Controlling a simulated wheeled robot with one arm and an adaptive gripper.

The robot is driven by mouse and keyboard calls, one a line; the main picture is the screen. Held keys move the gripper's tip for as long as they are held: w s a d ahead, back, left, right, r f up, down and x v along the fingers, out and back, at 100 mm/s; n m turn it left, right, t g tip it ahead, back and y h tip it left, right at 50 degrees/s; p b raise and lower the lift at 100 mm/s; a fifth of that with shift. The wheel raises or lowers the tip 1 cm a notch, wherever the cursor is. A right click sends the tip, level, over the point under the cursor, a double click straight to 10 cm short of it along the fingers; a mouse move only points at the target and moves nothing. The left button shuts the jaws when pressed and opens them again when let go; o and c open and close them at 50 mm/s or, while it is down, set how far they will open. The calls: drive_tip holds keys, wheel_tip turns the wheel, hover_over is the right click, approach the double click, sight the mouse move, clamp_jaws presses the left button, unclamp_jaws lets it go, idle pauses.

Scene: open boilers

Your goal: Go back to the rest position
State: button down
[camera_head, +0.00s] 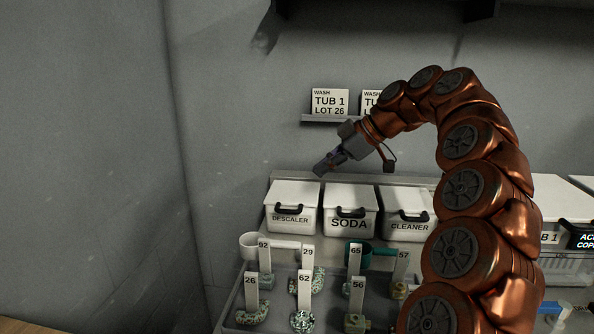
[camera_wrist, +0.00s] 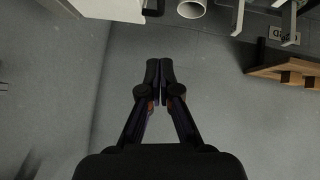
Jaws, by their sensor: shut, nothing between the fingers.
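My gripper (camera_head: 323,166) is raised above the white descaler box in the head view, at the end of my copper-coloured arm, which arches in from the right. It points down and to the left and touches nothing. In the wrist view my gripper (camera_wrist: 159,82) is shut, its two dark fingertips together with nothing between them. Grey surface shows beyond the fingertips there.
Lidded boxes marked descaler (camera_head: 292,219), soda (camera_head: 349,224) and cleaner (camera_head: 409,227) stand along the wall. In front, a grey tray (camera_head: 283,321) holds several numbered, tagged pieces. A wall shelf (camera_head: 328,118) carries tub cards. Space left of the gripper is clear.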

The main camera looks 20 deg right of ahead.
idle(0.3)
drive_tip(key=s+a+f+m+g+h+p, duration=0.1)
drive_tip(key=s+a+m+g+p, duration=0.15)
drive_tip(key=s+a, duration=0.6)
drive_tip(key=s+a+f+m+g+h+p, duration=0.1)
drive_tip(key=s+a+f+m+g+p, duration=0.15)
drive_tip(key=s+a, duration=0.55)
drive_tip(key=s+d+f+m+g+h+p, duration=0.1)
drive_tip(key=s+f+m+h+p, duration=0.1)
drive_tip(key=s, duration=0.9)
drive_tip(key=s+d+f+m+g+h+p, duration=0.1)
drive_tip(key=s+f+m+h+p, duration=0.2)
drive_tip(key=s+f+m, duration=0.3)
drive_tip(key=s+f+p, duration=0.1)
drive_tip(key=s+f, duration=0.1)
drive_tip(key=s, duration=0.3)
drive_tip(key=shift+s+d+f+g, duration=0.3)
drive_tip(key=shift+s+d+g, duration=0.05)
drive_tip(key=shift+d+g, duration=0.05)
drive_tip(key=shift+d, duration=0.15)
